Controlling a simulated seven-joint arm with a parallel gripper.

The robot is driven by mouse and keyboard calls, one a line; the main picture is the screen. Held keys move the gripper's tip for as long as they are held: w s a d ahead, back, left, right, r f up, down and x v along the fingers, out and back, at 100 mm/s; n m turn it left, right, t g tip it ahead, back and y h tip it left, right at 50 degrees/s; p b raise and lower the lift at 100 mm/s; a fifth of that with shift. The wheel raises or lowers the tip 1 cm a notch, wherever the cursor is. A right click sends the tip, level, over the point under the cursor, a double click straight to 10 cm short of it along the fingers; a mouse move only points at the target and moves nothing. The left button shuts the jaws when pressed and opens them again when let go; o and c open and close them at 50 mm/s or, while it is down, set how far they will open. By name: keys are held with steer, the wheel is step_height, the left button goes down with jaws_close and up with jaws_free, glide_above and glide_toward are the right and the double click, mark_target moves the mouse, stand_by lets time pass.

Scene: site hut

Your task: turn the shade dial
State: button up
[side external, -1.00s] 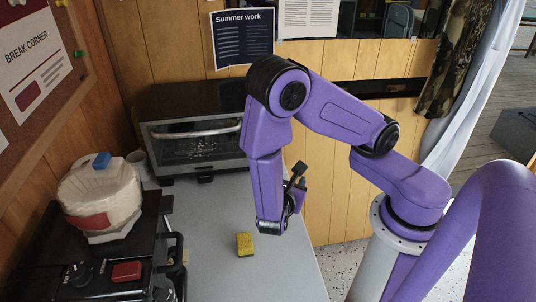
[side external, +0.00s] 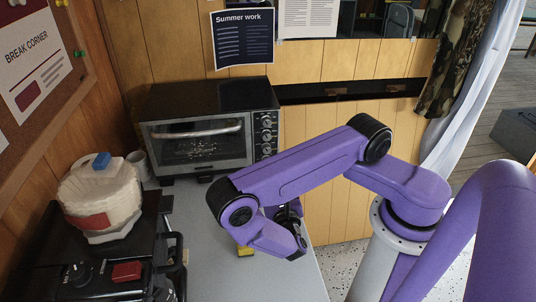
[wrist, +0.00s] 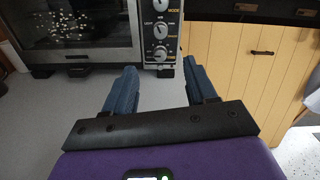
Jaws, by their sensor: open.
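The toaster oven (side external: 205,82) has a column of silver dials on the right of its front. In the wrist view, a middle dial (wrist: 160,30) has "LIGHT" printed at its left and looks like the shade dial. A dial marked "MODE" (wrist: 163,7) is above it, and another dial (wrist: 161,53) is below it. My gripper (wrist: 160,64) is open and empty, its blue fingers pointing at the oven, apart from the dials. The lowest dial shows between the fingertips. In the side view my gripper (side external: 288,212) is partly hidden behind my arm.
A yellow sponge (side external: 245,252) lies on the grey counter (side external: 205,255), partly hidden by my arm. A mug (side external: 139,162) stands left of the oven. A black appliance (side external: 95,240) with a white bundle on top stands at the left.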

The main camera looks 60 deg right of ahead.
mark_target(267, 151)
steer(key=x, duration=1.5)
steer(key=shift+w+d, duration=0.15)
steer(key=shift+d, duration=0.05)
jaws_close()
